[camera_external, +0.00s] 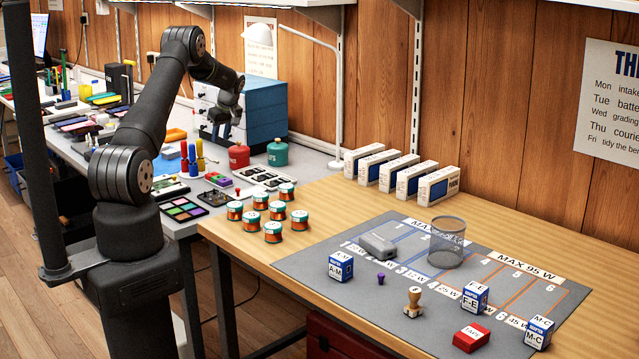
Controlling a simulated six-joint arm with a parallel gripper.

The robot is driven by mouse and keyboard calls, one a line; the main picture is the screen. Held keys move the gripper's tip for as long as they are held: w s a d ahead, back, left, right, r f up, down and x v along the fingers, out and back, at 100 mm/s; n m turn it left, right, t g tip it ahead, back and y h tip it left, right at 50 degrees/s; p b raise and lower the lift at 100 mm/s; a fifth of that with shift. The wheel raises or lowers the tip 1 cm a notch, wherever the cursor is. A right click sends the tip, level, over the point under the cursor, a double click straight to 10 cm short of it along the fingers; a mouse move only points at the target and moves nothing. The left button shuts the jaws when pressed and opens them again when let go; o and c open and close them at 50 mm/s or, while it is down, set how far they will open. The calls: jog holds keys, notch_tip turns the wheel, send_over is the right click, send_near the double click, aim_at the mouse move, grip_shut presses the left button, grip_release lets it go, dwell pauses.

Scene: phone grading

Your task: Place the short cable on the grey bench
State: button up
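The grey bench (312,160) runs along the left and back, its top crowded with tools and parts. I cannot pick out a short cable anywhere in this view; it may be hidden or too small to tell. My gripper (225,118) hangs over the bench, in front of the blue and white drawer cabinet (262,108) as seen here. It is small and dark, and I cannot tell whether its fingers are open or hold anything.
Red (238,156) and teal (277,153) canisters stand on the bench. The wooden table (325,205) adjoins it, with several banded spools (272,231), white boxes (438,186) and a grey mat (340,290). The mat holds labelled cubes (340,268) and a mesh cup (446,243).

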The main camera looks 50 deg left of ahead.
aim_at(216, 161)
jog(key=shift+v, duration=1.45)
jog(key=shift+f, duration=0.1)
jog(key=x, duration=1.2)
jog(key=shift+f, duration=0.15)
notch_tip(216, 161, up, 3)
jog(key=shift+f, duration=0.1)
jog(key=shift+r, duration=0.6)
jog(key=shift+f, duration=0.1)
